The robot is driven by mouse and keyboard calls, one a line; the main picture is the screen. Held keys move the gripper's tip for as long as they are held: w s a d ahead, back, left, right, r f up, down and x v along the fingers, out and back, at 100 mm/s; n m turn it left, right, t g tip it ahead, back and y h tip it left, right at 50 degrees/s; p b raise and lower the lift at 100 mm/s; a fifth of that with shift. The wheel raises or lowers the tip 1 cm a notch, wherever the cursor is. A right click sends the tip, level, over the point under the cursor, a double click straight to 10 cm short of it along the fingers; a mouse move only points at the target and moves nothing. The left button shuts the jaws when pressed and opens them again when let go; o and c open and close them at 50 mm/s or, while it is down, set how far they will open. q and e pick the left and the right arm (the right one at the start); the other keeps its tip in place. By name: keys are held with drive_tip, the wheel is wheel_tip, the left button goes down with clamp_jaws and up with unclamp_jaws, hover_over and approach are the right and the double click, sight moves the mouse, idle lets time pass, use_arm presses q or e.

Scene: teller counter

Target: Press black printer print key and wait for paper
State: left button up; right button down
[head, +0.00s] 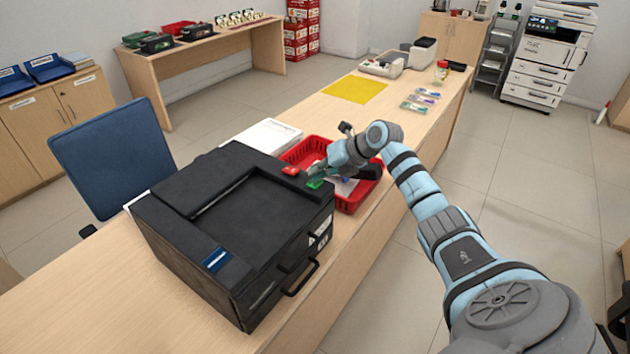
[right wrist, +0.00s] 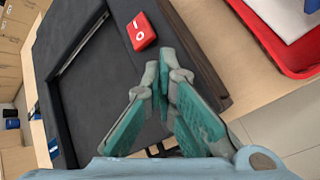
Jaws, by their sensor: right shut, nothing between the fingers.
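The black printer (head: 270,215) stands on the wooden counter, with a recessed top and a small blue display (head: 216,261) on its near edge. A red key (head: 290,170) sits at its far corner; in the right wrist view the red key (right wrist: 141,31) bears white marks. Contact with the green key cannot be told. No paper shows coming out. My left gripper is not in view.
A red basket (head: 348,206) with items inside stands right behind the printer, close to my right arm. A white box (head: 268,136) lies beside it. A yellow mat (head: 355,89) lies farther along the counter. A blue chair (head: 110,155) stands at left.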

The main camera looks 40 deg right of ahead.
drive_tip(key=shift+r+p, duration=0.55)
drive_tip(key=shift+r, duration=0.2)
wheel_tip(320, 180, up, 5)
drive_tip(key=p, duration=0.4)
idle(0.5)
